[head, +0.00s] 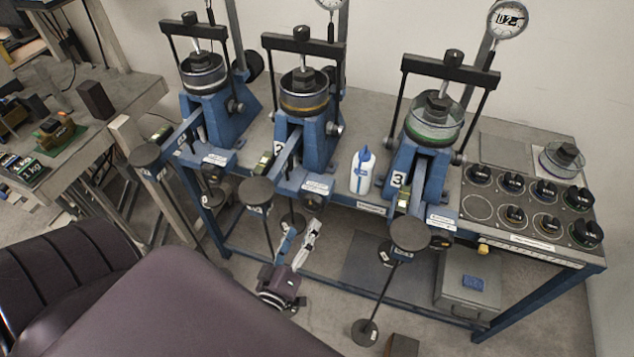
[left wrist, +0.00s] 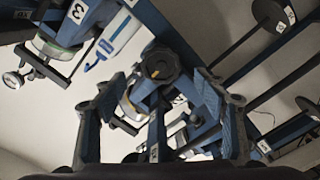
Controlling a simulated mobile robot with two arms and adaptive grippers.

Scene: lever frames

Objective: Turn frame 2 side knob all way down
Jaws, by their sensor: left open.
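Three blue lever frames stand on the bench, and the middle one (head: 312,140) is above my left gripper. A black lobed knob (head: 313,201) sits low on its front, beside a white label. In the left wrist view this knob (left wrist: 160,64) lies ahead of and between the spread fingers, apart from them. My left gripper (head: 301,234) is open and empty, just below the knob, pointing up at the bench edge. It also shows in the left wrist view (left wrist: 158,95). My right gripper is not in view.
Weight hangers with black discs (head: 255,191) hang along the bench front, left and right of my gripper. A white-and-blue bottle (head: 362,172) stands between the middle and right frames. A panel of black weights (head: 545,190) is at right. A grey box (head: 467,283) sits below.

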